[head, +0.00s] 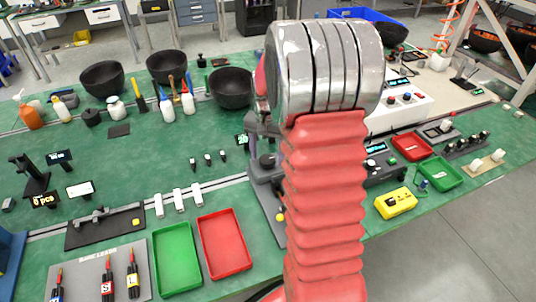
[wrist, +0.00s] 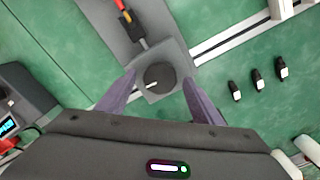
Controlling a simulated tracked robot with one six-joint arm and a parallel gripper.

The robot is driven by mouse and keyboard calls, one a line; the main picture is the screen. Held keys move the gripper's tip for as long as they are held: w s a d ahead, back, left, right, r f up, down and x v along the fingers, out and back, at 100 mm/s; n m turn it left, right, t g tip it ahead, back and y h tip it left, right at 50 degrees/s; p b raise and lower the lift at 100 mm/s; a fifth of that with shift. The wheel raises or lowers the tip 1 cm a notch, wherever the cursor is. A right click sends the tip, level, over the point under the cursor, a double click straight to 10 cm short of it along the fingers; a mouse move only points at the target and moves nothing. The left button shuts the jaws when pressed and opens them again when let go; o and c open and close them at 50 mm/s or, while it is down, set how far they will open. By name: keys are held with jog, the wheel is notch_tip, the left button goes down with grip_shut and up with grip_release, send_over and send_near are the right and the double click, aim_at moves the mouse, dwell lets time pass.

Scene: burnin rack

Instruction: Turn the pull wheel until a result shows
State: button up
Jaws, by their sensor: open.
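The pull wheel (wrist: 160,78) is a dark round knob on a square grey plate in the wrist view, with a pale line at its left. My gripper (wrist: 159,82) has two purple fingers spread apart, one on each side of the wheel. I cannot tell whether they touch it. A grey rig (wrist: 110,20) with a red and yellow part runs from the plate to the top edge. In the head view my arm hides much of the rig (head: 264,187). A small display with green characters (head: 241,140) stands at its left, too small to read.
Several small black clips (wrist: 257,76) lie to the right in the wrist view. In the head view, green (head: 177,288) and red (head: 224,272) trays lie at the front, and a yellow device (head: 396,203) and black tester (head: 384,170) stand right of my arm.

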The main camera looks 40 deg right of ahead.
aim_at(267, 158)
jog(key=shift+r, duration=0.1)
notch_tip(267, 158, up, 14)
jog(key=shift+f, duration=0.25)
dwell(0.5)
dwell(0.5)
jog(key=s+a+r+n+t, duration=0.1)
jog(key=s+a+n+t, duration=0.1)
jog(key=s+a+n, duration=0.3)
jog(key=s+a+r+n+t, duration=0.2)
jog(key=s+a+n, duration=0.3)
jog(key=s+a, duration=0.9)
jog(key=a+t, duration=0.1)
jog(key=a, duration=0.3)
jog(key=shift+a+n+t, duration=0.3)
jog(key=shift+r, duration=0.1)
jog(key=shift+c, duration=0.4)
